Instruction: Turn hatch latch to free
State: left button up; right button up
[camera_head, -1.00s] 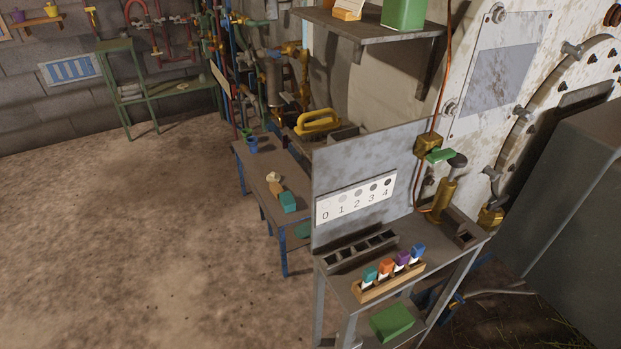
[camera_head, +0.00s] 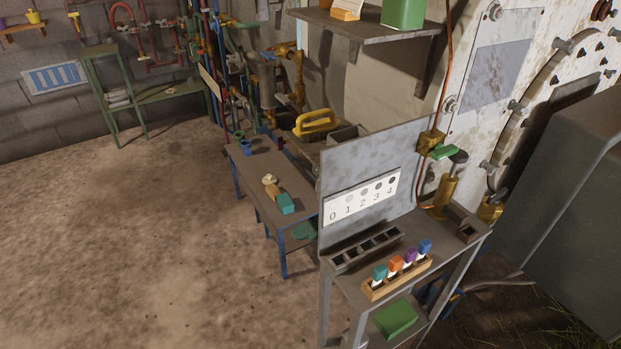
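A large pale, weathered vessel wall fills the right side, with a round, bolted hatch (camera_head: 541,92) at the far right edge. Several grey clamp-like lugs sit around the hatch rim: an upper one (camera_head: 563,45), a middle one (camera_head: 517,107) and a lower one (camera_head: 488,167). I cannot tell which of them, if any, is the latch, or how it is turned. Part of the hatch is cut off by the picture edge and hidden behind a large dark grey block. Neither of my grippers is in view.
A grey bench (camera_head: 349,284) with an upright panel stands in front of the vessel, holding colored-capped vials (camera_head: 396,264) and a brass pump-like fitting (camera_head: 439,191). The dark grey block (camera_head: 575,210) stands at right. A lower table (camera_head: 256,164) is behind. Open floor (camera_head: 130,240) lies left.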

aim_at(313, 176)
jog(key=i+j, duration=0.2)
jog(key=i+j+z, duration=0.15)
jog(key=j, duration=0.3)
jog(key=i+j, duration=0.2)
jog(key=j, duration=0.15)
jog(key=i+j+z, duration=0.1)
jog(key=j, duration=0.25)
jog(key=i+j+z, duration=0.1)
jog(key=i+j, duration=0.15)
jog(key=j, duration=0.1)
